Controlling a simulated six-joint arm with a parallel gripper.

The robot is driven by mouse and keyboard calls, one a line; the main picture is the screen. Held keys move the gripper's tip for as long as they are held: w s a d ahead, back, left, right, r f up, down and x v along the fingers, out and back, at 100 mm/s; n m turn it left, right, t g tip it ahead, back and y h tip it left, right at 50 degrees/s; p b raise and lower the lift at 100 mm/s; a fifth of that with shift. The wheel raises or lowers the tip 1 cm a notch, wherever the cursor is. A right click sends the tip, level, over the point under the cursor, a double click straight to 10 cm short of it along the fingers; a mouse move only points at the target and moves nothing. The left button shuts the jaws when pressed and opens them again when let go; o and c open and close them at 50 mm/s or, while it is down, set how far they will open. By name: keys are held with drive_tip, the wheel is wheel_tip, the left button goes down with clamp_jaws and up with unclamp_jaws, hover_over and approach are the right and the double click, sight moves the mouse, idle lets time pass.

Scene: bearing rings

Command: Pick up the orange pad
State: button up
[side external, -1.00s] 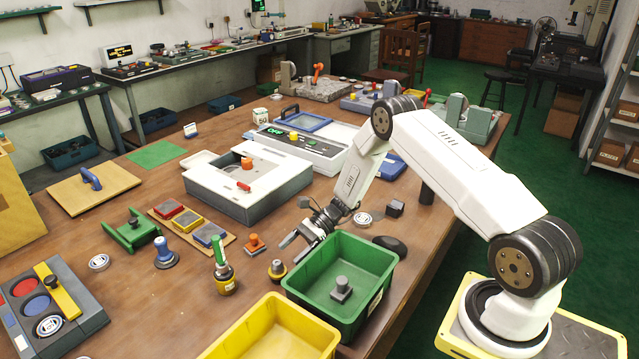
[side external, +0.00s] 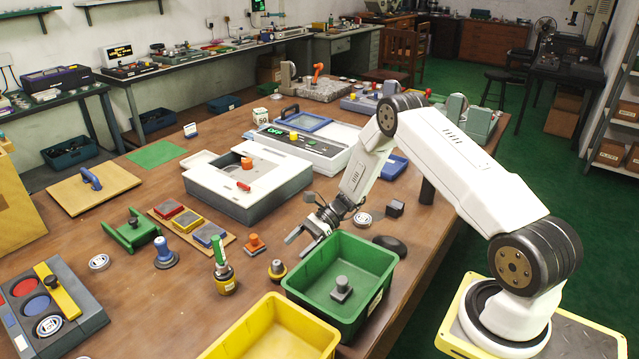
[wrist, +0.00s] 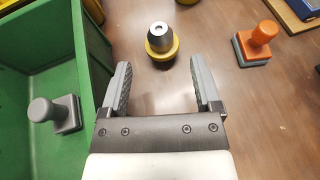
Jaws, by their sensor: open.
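The orange pad (side external: 254,245), a small square block with an upright knob handle, stands on the brown table left of my gripper. It also shows at the upper right of the wrist view (wrist: 256,44), outside the jaws and beyond the right finger. My gripper (side external: 295,247) is open and empty, just beyond the green bin's far left corner. In the wrist view, nothing lies between the fingers of my gripper (wrist: 158,72) except bare table; a black and yellow knobbed piece (wrist: 161,42) stands ahead of the gap.
The green bin (side external: 340,241) holds a grey knobbed block (side external: 341,289) and stands close to my gripper. A yellow bin (side external: 275,330) is in front. A green-handled piece (side external: 224,268) and a blue stamp (side external: 164,252) stand further left. A white machine (side external: 240,185) is behind.

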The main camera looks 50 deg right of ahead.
idle(0.4)
drive_tip(key=shift+c, duration=0.4)
drive_tip(key=shift+w, duration=0.15)
approach(254, 243)
drive_tip(key=a, duration=0.1)
drive_tip(key=a+f, duration=0.1)
drive_tip(key=shift+a+f+g, duration=0.15)
drive_tip(key=shift+a+g, duration=0.15)
drive_tip(key=shift+a, duration=0.1)
drive_tip(key=shift+w+d+n, duration=0.1)
drive_tip(key=shift+w+n, duration=0.2)
drive_tip(key=shift+w, duration=0.7)
drive_tip(key=shift+x, duration=1.25)
